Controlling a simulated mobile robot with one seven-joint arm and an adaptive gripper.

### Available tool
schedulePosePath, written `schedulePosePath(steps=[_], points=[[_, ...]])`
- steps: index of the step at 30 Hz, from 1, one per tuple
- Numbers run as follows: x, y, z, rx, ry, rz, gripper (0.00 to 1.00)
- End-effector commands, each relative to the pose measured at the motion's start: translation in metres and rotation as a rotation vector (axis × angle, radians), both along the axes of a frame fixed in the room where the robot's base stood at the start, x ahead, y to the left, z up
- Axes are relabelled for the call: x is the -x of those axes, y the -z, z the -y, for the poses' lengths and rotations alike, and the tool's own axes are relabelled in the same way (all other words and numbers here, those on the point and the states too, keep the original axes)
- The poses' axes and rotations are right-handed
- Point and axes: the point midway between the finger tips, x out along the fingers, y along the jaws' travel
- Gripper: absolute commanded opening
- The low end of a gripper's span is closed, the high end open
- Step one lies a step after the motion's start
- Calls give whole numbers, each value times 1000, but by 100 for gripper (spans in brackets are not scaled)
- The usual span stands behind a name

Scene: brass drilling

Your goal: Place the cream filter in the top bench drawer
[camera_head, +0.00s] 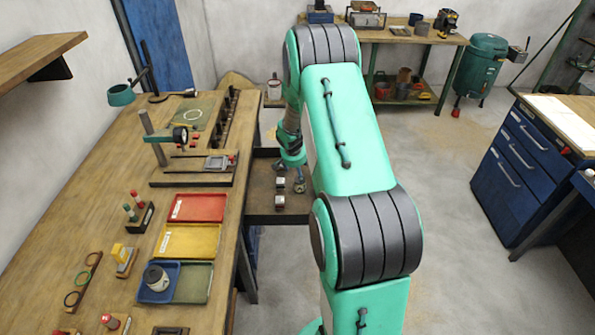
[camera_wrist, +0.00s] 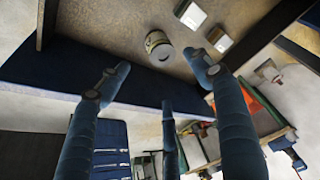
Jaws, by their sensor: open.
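The cream filter (camera_wrist: 158,47) shows in the wrist view as a short, pale cylinder with a grey round end. It rests on the floor of the pulled-out bench drawer (camera_head: 262,203), near the blue drawer front (camera_wrist: 165,82). My gripper (camera_wrist: 158,66) is open, its fingers spread and apart from the filter, with nothing between them. In the head view my gripper (camera_head: 298,186) hangs over the drawer's right side. I cannot make out the filter there; my arm may hide it.
Two small pale-topped blocks (camera_wrist: 190,14) (camera_wrist: 220,39) lie in the drawer beside the filter. The workbench (camera_head: 120,215) on the left carries trays, a gauge stand (camera_head: 160,140) and small holders. A blue cabinet (camera_head: 520,170) stands at the right. The floor between is clear.

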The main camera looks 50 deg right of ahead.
Motion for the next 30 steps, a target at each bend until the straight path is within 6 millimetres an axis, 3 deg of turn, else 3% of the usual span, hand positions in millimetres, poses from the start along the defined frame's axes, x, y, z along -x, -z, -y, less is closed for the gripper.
schedulePosePath(steps=[8,14,20,30], points=[[0,-1,0,0,-1,0,65],[-4,-21,-10,7,-19,2,65],[-11,-78,-43,25,-79,2,65],[0,-205,-139,56,-239,6,65]])
